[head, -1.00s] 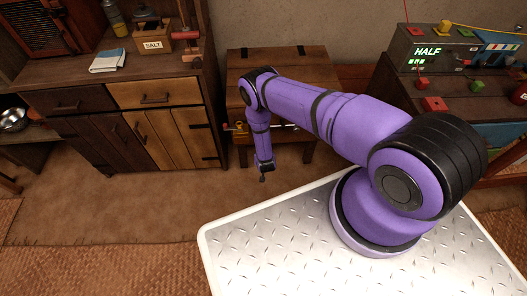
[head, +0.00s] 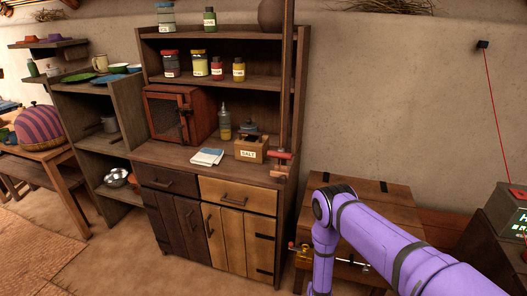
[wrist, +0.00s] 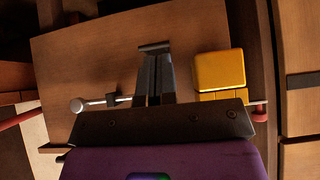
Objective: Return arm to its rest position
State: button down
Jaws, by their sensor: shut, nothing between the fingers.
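My purple arm (head: 400,250) reaches in from the lower right of the head view. Its forearm hangs down in front of a wooden chest, and its end is cut off by the bottom edge. In the wrist view my gripper (wrist: 154,75) is shut and empty, its dark fingers together. The fingers point toward a brown wooden panel (wrist: 85,55). A yellow block-like part (wrist: 219,70) lies just right of the fingers, and a metal rod with a round end (wrist: 78,105) shows at their left. I cannot tell whether the gripper touches any of these.
A wooden hutch (head: 219,160) with jars stands left of my arm, with a salt box (head: 251,149) and a folded cloth (head: 207,157) on its counter. The wooden chest (head: 385,190) is close behind the arm. Bare floor (head: 110,260) lies at the lower left.

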jog(key=w+a+r+y, duration=0.1)
jog(key=w+r, duration=0.6)
jog(key=r, duration=0.7)
jog(key=w+a+r+y, duration=0.1)
jog(key=w+a+r, duration=0.1)
jog(key=w+r, duration=0.8)
jog(key=s+d+r+n+g+y, duration=0.1)
jog(key=s+r, duration=0.1)
jog(key=r, duration=1.4)
jog(key=s+r, duration=0.3)
jog(key=r, duration=1.2)
jog(key=s+d+r+n, duration=0.1)
jog(key=s+d+r, duration=0.1)
jog(key=s+r, duration=0.75)
jog(key=s+d+r+n, duration=0.1)
jog(key=s+d+r, duration=0.1)
jog(key=s+r, duration=0.8)
jog(key=s+d+r+g, duration=0.1)
jog(key=s+r, duration=0.4)
jog(key=s, duration=0.7)
jog(key=s+d+r, duration=0.2)
jog(key=s+r, duration=0.2)
jog(key=s, duration=0.8)
jog(key=shift+d+r+n+g+h, duration=0.3)
jog(key=shift+d+r+g, duration=0.05)
jog(key=shift+r+g, duration=0.05)
